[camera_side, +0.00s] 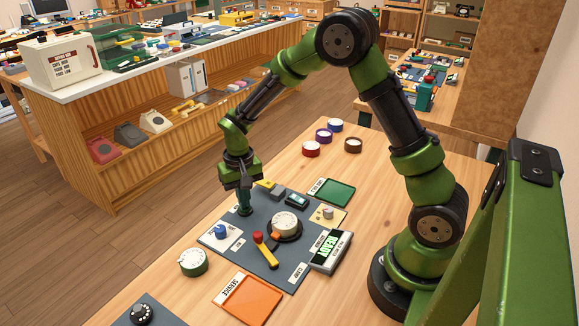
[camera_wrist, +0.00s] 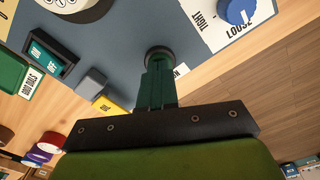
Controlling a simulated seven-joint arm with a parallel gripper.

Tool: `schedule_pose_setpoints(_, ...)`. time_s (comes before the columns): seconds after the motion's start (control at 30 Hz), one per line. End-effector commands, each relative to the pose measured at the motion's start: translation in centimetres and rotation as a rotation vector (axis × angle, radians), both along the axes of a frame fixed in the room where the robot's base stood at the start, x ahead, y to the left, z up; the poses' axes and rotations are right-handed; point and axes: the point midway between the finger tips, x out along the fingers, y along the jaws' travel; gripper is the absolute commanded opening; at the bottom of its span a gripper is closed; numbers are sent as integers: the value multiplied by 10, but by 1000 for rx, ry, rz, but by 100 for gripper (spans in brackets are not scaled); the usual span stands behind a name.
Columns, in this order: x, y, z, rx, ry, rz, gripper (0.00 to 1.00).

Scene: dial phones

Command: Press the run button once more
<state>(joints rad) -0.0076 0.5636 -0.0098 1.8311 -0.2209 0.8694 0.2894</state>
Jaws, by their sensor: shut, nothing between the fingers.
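My gripper (camera_side: 245,209) is shut and empty, pointing straight down at the far left part of the dark grey panel (camera_side: 213,238). In the wrist view its closed fingertips (camera_wrist: 157,62) are over a round dark button (camera_wrist: 158,51), which they partly hide. I cannot tell whether they touch it or whether it is pushed in. A white label (camera_wrist: 181,70) beside it is mostly hidden, so I cannot read it as the run button's. A small display box (camera_side: 331,250) at the panel's right edge has a lit green screen with dark text.

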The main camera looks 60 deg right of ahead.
Motion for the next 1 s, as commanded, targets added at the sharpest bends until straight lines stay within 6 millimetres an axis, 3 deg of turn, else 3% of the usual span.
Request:
schedule_pose_setpoints(0.27, 0, 0, 0, 0, 1, 0, 0)
schedule_pose_setpoints(1.0, 0, 0, 56, 0, -1, -1, 0)
